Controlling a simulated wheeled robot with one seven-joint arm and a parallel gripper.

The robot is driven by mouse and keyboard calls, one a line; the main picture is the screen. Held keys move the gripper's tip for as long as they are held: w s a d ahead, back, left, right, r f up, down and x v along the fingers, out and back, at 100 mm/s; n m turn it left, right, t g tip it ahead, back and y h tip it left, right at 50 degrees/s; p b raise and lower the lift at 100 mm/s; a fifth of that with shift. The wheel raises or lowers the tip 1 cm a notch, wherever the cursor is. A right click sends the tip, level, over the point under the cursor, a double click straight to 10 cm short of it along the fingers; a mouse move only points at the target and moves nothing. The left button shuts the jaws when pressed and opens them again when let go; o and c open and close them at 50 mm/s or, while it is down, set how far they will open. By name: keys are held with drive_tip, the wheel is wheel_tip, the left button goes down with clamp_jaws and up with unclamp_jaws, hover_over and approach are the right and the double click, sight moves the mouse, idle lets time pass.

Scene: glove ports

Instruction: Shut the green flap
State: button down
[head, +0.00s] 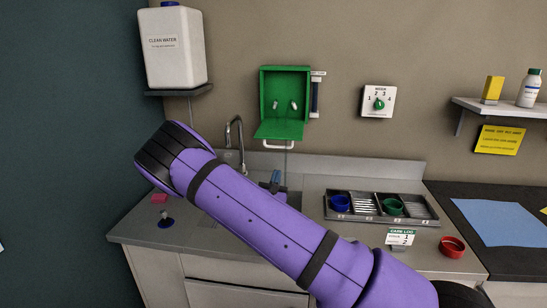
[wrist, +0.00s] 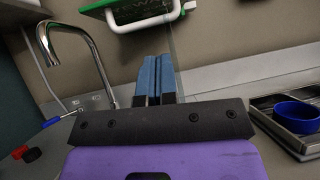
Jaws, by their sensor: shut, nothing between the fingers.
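The green flap (head: 280,129) is open, folded down and out from the lower edge of a green wall box (head: 264,92). A white handle (head: 278,147) is on its front edge. In the wrist view the flap (wrist: 104,6) is at the top edge, mostly cut off, with the handle (wrist: 145,19) below it. My gripper (head: 277,176) is shut and empty, below the flap and apart from it. Its blue fingers (wrist: 155,76) are together and point up toward the handle in the wrist view. My forearm hides part of the counter.
A tap (head: 238,135) stands left of my gripper. A divided tray (head: 360,217) with blue and green cups sits right on the counter, near a red bowl (head: 452,247). A dial (head: 378,101) is on the wall. A water tank (head: 172,46) is upper left.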

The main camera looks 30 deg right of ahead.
drive_tip(key=w+d+r+n+t+y, duration=0.2)
drive_tip(key=w+r+n+y, duration=0.1)
drive_tip(key=w, duration=0.5)
drive_tip(key=shift+d+r+t, duration=0.4)
drive_tip(key=shift+r, duration=0.05)
drive_tip(key=shift+a+r, duration=0.1)
